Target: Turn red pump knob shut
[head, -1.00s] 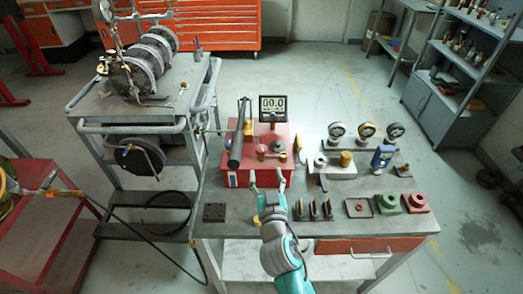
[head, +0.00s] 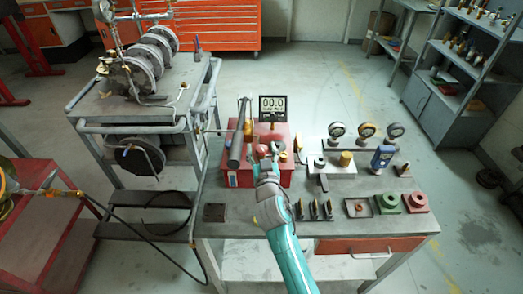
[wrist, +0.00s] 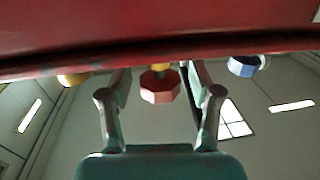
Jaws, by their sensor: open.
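The red pump (head: 235,178) is a red box on the workbench, with a dark cylinder and a gauge reading 00.0. My gripper (head: 268,152) reaches over its front from below in the head view and hides part of its small fittings. In the wrist view a red faceted knob (wrist: 160,92) with a yellow collar is between my two open fingers (wrist: 157,76). There is a gap on each side of it, and the fingers are not closed on it. The red pump body (wrist: 160,30) fills the top of the wrist view.
A yellow fitting (wrist: 72,79) and a blue-white fitting (wrist: 243,66) flank the knob in the wrist view.

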